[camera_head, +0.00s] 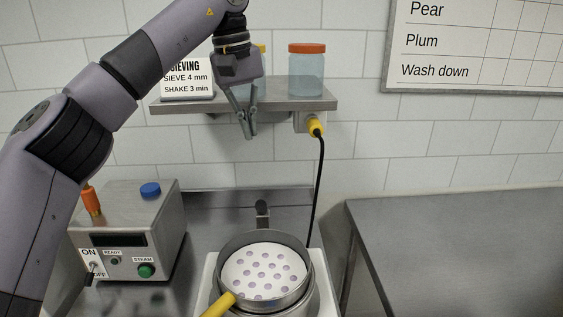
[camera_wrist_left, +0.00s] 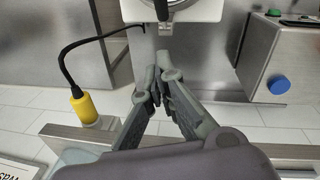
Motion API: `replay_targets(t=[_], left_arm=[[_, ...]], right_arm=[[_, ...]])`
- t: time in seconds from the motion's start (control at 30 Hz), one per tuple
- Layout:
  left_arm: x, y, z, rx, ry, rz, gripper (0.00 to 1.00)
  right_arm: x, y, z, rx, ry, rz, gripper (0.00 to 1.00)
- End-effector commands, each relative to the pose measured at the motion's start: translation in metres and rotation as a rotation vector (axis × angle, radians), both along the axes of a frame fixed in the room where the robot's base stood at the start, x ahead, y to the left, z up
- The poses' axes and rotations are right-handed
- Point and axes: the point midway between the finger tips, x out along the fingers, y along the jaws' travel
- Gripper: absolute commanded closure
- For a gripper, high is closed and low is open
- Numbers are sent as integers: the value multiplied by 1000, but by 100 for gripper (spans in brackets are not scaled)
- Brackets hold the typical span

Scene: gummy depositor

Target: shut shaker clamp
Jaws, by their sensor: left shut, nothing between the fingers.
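The shaker's white base (camera_head: 324,299) stands on the steel bench and carries a round metal sieve (camera_head: 309,270) with a white, purple-dotted disc inside. A yellow handle (camera_head: 218,305) sticks out at its front left. A dark upright piece (camera_head: 262,213) stands behind the sieve; I cannot tell which of these parts is the clamp. In the left wrist view the shaker's white edge (camera_wrist_left: 205,12) shows at the top, beyond the fingers. My left gripper (camera_head: 250,136) is shut and empty, pointing down in front of the wall shelf, above and behind the sieve; its fingers also show in the wrist view (camera_wrist_left: 157,82).
The wall shelf (camera_head: 280,104) holds lidded jars (camera_head: 307,72) and a sieving sign (camera_head: 187,80). A yellow plug (camera_head: 316,128) has a black cable hanging right of the gripper. A control box (camera_head: 155,222) stands at left. The right bench (camera_head: 470,240) is clear.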

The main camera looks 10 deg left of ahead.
Motion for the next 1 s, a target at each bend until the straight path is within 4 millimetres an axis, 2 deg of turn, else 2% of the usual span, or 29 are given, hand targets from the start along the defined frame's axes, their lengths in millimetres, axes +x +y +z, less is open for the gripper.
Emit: replay_targets(t=[0.03, 0.1, 0.27, 0.43, 0.73, 1.0], left_arm=[[2, 6, 7, -1, 12, -17, 100], [4, 12, 7, -2, 21, -43, 100], [6, 13, -5, -2, 26, -62, 100], [7, 10, -32, -2, 28, -62, 100], [10, 2, -96, -1, 28, -61, 100], [-8, -10, -114, -2, 23, -62, 100]], right_arm=[[0, 2, 9, 2, 0, -1, 57], [0, 6, 11, 7, 1, -2, 57], [0, 21, 8, 25, 0, -4, 57], [-1, 30, 7, 36, 1, -2, 57], [-1, 25, 16, 30, 0, 0, 57], [0, 16, 23, 20, 0, -3, 57]])
